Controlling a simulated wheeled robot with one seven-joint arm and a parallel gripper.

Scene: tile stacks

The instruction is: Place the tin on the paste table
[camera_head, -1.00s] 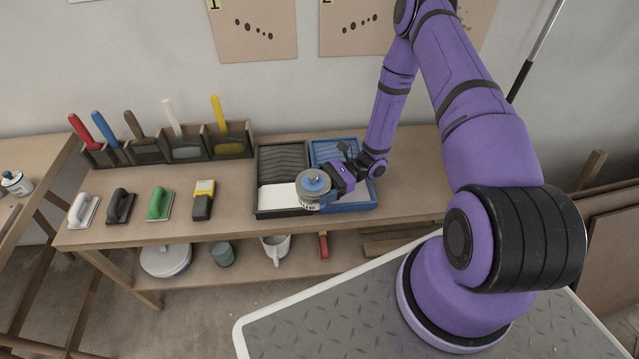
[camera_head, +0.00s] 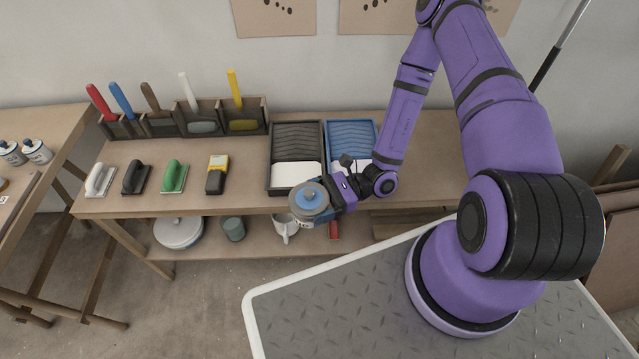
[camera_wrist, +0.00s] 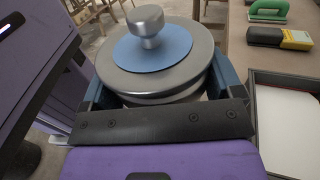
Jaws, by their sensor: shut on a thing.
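The tin (camera_head: 311,203) is round and grey with a blue disc and a knob on its lid. My gripper (camera_head: 318,210) is shut on it and holds it in the air, in front of the bench's front edge in the head view. In the wrist view the tin (camera_wrist: 158,58) fills the upper middle, with blue fingers (camera_wrist: 163,92) on both sides of it. A table at the left edge (camera_head: 62,130) carries other tins; I cannot tell for sure that it is the paste table.
The bench (camera_head: 240,197) holds a black tray (camera_head: 268,165), a blue tray (camera_head: 352,122), several floats and a rack of coloured-handled tools (camera_head: 160,128). White tins (camera_head: 38,151) stand on the left table. A lower shelf (camera_head: 205,246) holds a pot and mug.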

